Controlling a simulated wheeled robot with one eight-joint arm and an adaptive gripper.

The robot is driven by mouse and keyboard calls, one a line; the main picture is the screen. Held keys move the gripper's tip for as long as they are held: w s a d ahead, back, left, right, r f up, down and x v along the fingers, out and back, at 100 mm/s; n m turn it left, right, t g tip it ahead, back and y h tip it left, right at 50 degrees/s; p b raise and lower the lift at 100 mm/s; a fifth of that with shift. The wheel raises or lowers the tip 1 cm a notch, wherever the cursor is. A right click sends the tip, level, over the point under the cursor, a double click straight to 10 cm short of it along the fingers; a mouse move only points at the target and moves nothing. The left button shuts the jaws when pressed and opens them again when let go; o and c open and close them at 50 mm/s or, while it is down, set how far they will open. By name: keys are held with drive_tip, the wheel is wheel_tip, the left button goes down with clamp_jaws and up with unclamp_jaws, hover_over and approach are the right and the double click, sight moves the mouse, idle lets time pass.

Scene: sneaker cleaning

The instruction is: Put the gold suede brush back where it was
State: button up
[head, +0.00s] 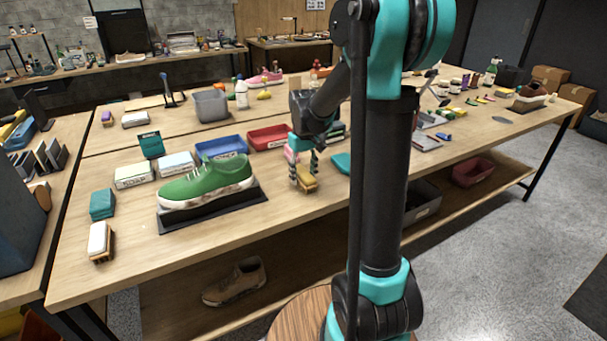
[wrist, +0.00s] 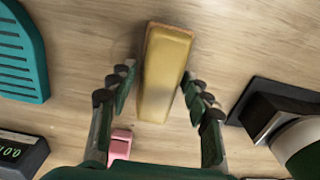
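The gold suede brush (head: 307,184) lies on the wooden table, to the right of the green sneaker. In the wrist view the brush (wrist: 166,70) is a long gold block with a brown edge, lying lengthwise between my fingers. My gripper (wrist: 159,84) is open around it, one finger on each side.
The green sneaker (head: 207,182) stands on a black stand (head: 215,213) to the left. A teal ridged item (wrist: 22,52) and a pink item (wrist: 120,146) are close by. Blue (head: 222,145) and red (head: 270,136) trays stand behind. The table front near the brush is clear.

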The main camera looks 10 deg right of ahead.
sight(303, 173)
drive_tip(key=shift+o, duration=0.7)
wheel_tip(303, 173, up, 12)
drive_tip(key=s+d+f+m+t, duration=0.1)
drive_tip(key=s+d+f+t, duration=0.1)
drive_tip(key=s+f, duration=0.7)
drive_tip(key=s+d+f+m+t, duration=0.2)
drive_tip(key=s+f, duration=0.6)
drive_tip(key=s, duration=0.5)
drive_tip(key=shift+f+m, duration=0.3)
drive_tip(key=shift+f, duration=0.1)
